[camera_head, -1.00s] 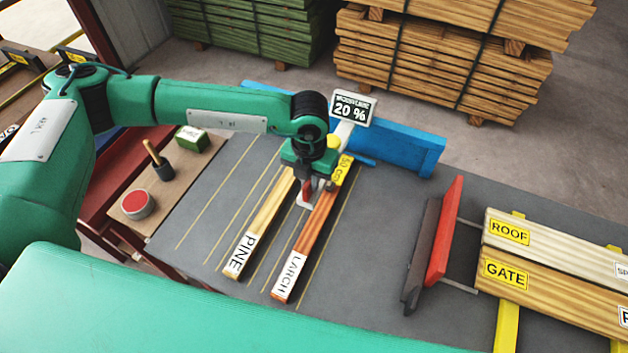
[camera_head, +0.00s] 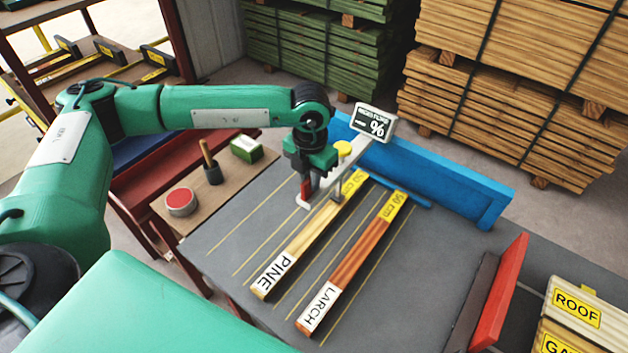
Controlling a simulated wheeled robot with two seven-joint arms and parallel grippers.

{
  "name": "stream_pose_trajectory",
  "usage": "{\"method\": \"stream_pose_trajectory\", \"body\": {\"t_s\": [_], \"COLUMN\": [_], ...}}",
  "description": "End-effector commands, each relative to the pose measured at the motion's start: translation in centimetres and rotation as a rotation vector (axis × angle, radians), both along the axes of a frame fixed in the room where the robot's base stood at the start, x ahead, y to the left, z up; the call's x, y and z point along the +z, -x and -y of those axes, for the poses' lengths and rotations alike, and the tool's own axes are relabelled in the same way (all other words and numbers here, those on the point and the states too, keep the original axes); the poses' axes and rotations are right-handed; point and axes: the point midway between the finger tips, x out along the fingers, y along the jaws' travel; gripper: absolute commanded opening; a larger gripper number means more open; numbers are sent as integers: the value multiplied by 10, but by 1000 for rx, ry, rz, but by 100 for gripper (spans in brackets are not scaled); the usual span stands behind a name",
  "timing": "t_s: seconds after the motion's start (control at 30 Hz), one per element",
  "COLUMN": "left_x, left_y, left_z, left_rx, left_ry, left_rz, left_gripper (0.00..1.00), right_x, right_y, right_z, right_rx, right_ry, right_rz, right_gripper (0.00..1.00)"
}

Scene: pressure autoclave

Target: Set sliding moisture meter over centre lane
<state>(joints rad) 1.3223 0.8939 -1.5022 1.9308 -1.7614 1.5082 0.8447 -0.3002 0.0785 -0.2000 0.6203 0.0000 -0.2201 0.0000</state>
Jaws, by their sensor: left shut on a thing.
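The sliding moisture meter has a grey arm and a display head (camera_head: 375,122) on the blue rail (camera_head: 440,178), with a yellow knob (camera_head: 343,148) on the arm. The display shows a percent sign and no clear number. My left gripper (camera_head: 307,190) points down at the near end of the meter's arm and is shut on it; the exact grip is partly hidden. The meter's near end is beside the upper part of the PINE board (camera_head: 305,245), with a small grey tip touching or just above that board. The LARCH board (camera_head: 355,262) lies to its right. My right gripper is out of view.
The grey table (camera_head: 405,290) has yellow lane lines and bare lanes left of PINE. A red fence (camera_head: 500,290) stands at right.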

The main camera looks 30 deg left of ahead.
Motion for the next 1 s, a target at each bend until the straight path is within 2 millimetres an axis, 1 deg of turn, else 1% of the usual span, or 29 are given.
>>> {"method": "stream_pose_trajectory", "body": {"t_s": [0.03, 0.13, 0.43, 0.57, 0.67, 1.0], "left_x": [1, 1, 1, 10, 26, 103], "left_y": [-1, 0, 0, -1, -1, -1], "left_z": [0, 1, 1, 1, 1, 1], "left_rx": [0, 0, 0, 0, 0, 1], "left_ry": [1, 1, 1, 1, 2, 2], "left_rz": [2, 2, 0, 2, 4, 5], "left_gripper": [15, 34, 35, 35, 35, 35], "right_x": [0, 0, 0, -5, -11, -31], "right_y": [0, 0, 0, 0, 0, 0], "right_z": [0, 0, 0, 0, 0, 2], "right_rx": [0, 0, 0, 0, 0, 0], "right_ry": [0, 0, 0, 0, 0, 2], "right_rz": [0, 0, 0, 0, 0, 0], "right_gripper": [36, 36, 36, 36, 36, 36]}}
